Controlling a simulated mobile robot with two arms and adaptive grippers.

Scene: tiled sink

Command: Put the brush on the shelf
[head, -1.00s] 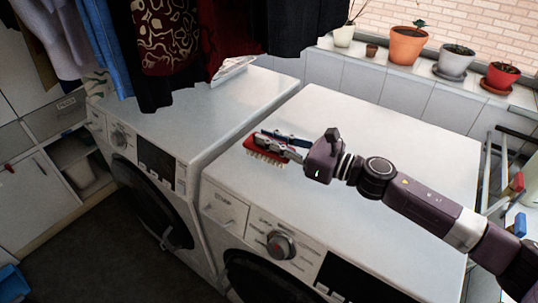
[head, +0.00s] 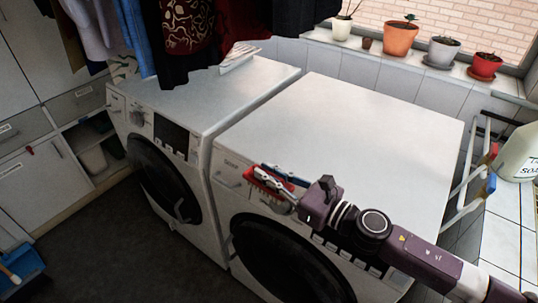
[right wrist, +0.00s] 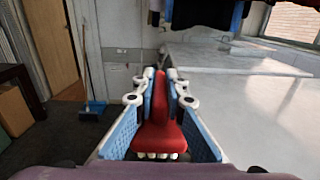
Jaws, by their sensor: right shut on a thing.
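My right gripper (head: 272,178) is shut on the red brush (head: 261,187), which has pale bristles facing down. The brush is held near the front left edge of the right washing machine (head: 370,130). In the right wrist view the brush (right wrist: 160,137) sits between the two blue-padded fingers of the gripper (right wrist: 160,82). An open shelf compartment (head: 88,137) with a pale bin shows in the white cabinet at the left. My left gripper is not in view.
A second washing machine (head: 205,95) stands to the left under hanging clothes (head: 185,30). Potted plants (head: 400,38) line the sill. A soap jug (head: 518,155) is at the right. The dark floor (head: 140,235) between cabinet and machines is mostly clear; a blue dustpan (head: 22,268) lies at lower left.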

